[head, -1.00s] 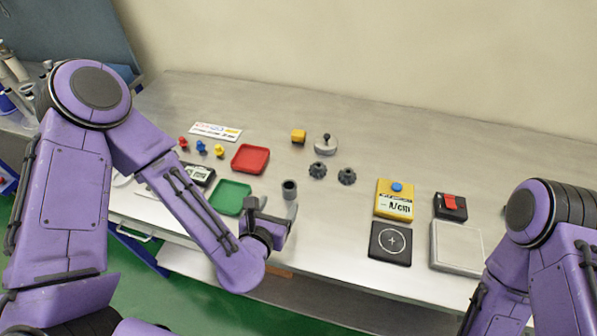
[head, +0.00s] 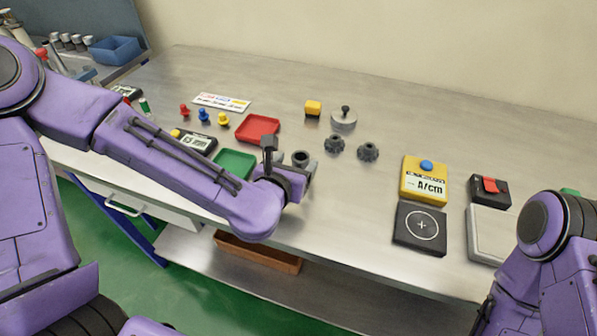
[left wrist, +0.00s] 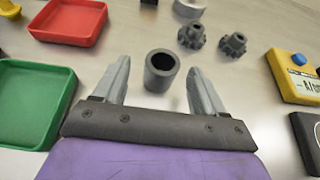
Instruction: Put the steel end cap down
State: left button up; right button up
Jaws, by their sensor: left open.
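The steel end cap, which I take to be the dark grey hollow cylinder (head: 301,158), stands upright on the steel bench with its open end up. It also shows in the left wrist view (left wrist: 161,72). My left gripper (head: 290,165) is open, with one finger on each side of the cylinder. In the left wrist view, a gap shows between the cylinder and each fingertip (left wrist: 158,70). In the head view, the gripper hides its lower part. My right gripper is out of view; only part of my right arm shows.
A green tray (head: 236,163) and a red tray (head: 257,128) lie left of the cylinder. Two dark knobbed parts (head: 368,152) stand to its right. A yellow box with a blue button (head: 424,181) and a black pad (head: 420,228) lie farther right.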

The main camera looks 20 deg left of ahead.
aim_at(302, 156)
pick_arm(q)
jog(key=p+x, duration=0.1)
jog(key=x, duration=0.3)
jog(key=shift+w+d+f, duration=0.1)
jog(key=shift+w+d, duration=0.1)
jog(key=shift+w, duration=0.2)
grip_shut()
